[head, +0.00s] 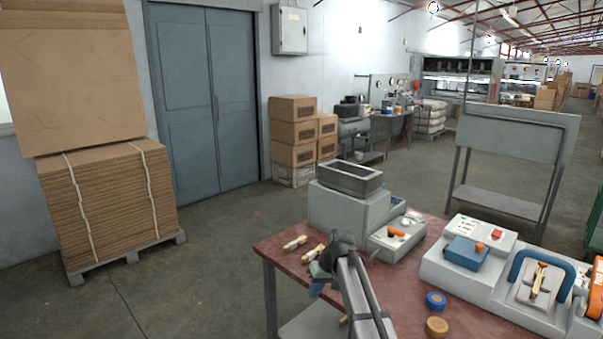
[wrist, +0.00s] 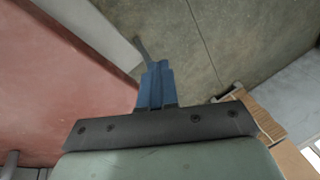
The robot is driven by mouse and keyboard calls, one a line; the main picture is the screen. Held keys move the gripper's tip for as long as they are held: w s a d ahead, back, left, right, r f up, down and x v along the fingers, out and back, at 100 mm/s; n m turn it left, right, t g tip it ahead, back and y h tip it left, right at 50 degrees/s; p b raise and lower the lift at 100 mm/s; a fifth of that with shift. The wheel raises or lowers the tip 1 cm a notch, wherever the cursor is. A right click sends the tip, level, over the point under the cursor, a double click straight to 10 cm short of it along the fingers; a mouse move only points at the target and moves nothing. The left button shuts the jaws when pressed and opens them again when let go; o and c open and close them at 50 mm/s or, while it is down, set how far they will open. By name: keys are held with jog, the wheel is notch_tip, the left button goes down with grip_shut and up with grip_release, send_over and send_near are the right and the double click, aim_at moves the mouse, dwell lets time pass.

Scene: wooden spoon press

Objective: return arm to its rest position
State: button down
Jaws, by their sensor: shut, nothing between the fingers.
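My gripper (head: 316,286) is at the left edge of the red-topped table (head: 283,257) in the head view, its blue fingers pointing down. In the wrist view my gripper (wrist: 157,72) shows its blue fingers together, with nothing between them. Past the fingers, the wrist view shows the red tabletop (wrist: 60,70) at left and the grey floor (wrist: 220,50) at right. My forearm hides part of the table in the head view. I cannot tell the exact height of the fingers against the tabletop.
Pale wooden pieces (head: 295,243) lie near my gripper. A grey block with an open metal box (head: 349,178) stands behind it. Blue and tan round pieces (head: 436,300) and a press with a blue handle (head: 540,268) are at right. Floor to the left is clear up to stacked cardboard (head: 110,200).

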jog(key=s+d+f+m+g+h, duration=0.1)
jog(key=s+d+f+g, duration=0.15)
jog(key=s+f, duration=1.1)
jog(key=s+d+f+m+g+h, duration=0.1)
jog(key=s+d+f, duration=0.2)
jog(key=s+f, duration=1.05)
jog(key=s+d+f+g, duration=0.1)
jog(key=s+d+f, duration=0.1)
jog(key=s+f, duration=0.3)
jog(key=s+d+f+m+g+h, duration=0.1)
jog(key=s+d+f, duration=0.2)
jog(key=s, duration=0.9)
jog(key=s+d+f+m+g+h, duration=0.1)
jog(key=s+d+f+g, duration=0.1)
jog(key=s+f, duration=0.4)
jog(key=s, duration=0.3)
jog(key=shift+s+d+f, duration=0.15)
jog(key=shift+s+f, duration=0.1)
jog(key=shift+f, duration=0.05)
